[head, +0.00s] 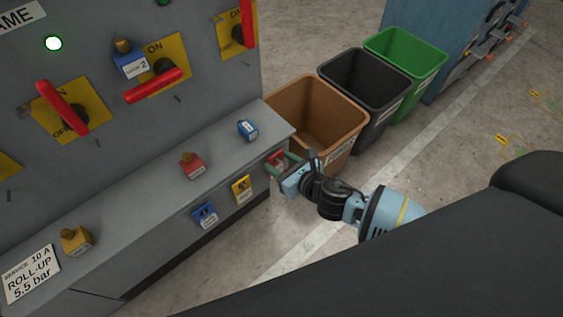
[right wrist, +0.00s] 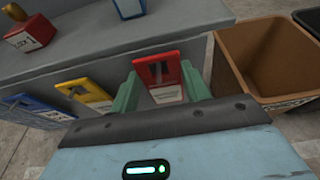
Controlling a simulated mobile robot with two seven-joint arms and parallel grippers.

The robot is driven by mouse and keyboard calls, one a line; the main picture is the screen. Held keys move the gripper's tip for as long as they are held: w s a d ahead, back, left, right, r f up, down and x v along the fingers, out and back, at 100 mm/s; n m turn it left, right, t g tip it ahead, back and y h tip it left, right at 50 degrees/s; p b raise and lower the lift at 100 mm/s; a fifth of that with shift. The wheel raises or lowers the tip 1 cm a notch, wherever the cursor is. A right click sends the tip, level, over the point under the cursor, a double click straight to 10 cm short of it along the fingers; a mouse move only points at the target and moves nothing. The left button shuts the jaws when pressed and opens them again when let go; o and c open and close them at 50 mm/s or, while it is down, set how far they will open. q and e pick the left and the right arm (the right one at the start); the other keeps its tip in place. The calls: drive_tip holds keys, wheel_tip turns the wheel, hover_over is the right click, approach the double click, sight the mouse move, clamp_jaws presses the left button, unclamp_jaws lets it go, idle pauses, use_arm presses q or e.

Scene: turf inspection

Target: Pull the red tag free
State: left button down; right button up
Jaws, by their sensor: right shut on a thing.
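The red tag (head: 277,157) hangs on the front face of the grey ledge, near its right end, to the right of a yellow tag and a blue tag. In the right wrist view the red tag (right wrist: 160,76), with a white label below, sits between the two green fingers. My right gripper (head: 279,165) is at the tag and shut on it; in the wrist view the right gripper (right wrist: 160,88) has a finger at each side of the tag. The head view partly hides the tag behind the fingers. My left gripper is not in view.
A yellow tag (head: 241,189) and a blue tag (head: 205,215) hang beside it. Red (head: 191,166), blue (head: 247,130) and yellow (head: 75,241) padlocks lie on the ledge (head: 135,207). A brown bin (head: 313,107) stands close behind my right gripper. Black (head: 364,85) and green (head: 404,62) bins stand beyond.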

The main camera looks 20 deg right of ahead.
drive_tip(key=shift+s+d+p, duration=0.25)
drive_tip(key=shift+s+d, duration=0.1)
drive_tip(key=shift+s, duration=0.55)
drive_tip(key=shift+s+d+p, duration=0.2)
drive_tip(key=shift+s+d, duration=0.1)
drive_tip(key=shift+s, duration=0.6)
idle(0.4)
drive_tip(key=shift+s+d+r, duration=0.1)
drive_tip(key=shift+s+d, duration=0.2)
drive_tip(key=shift+s, duration=0.5)
drive_tip(key=shift+s+d+f, duration=0.1)
drive_tip(key=shift+s+d, duration=0.15)
drive_tip(key=shift+s, duration=0.55)
drive_tip(key=shift+s+d+r, duration=0.1)
drive_tip(key=shift+s+d, duration=0.2)
drive_tip(key=shift+s, duration=0.5)
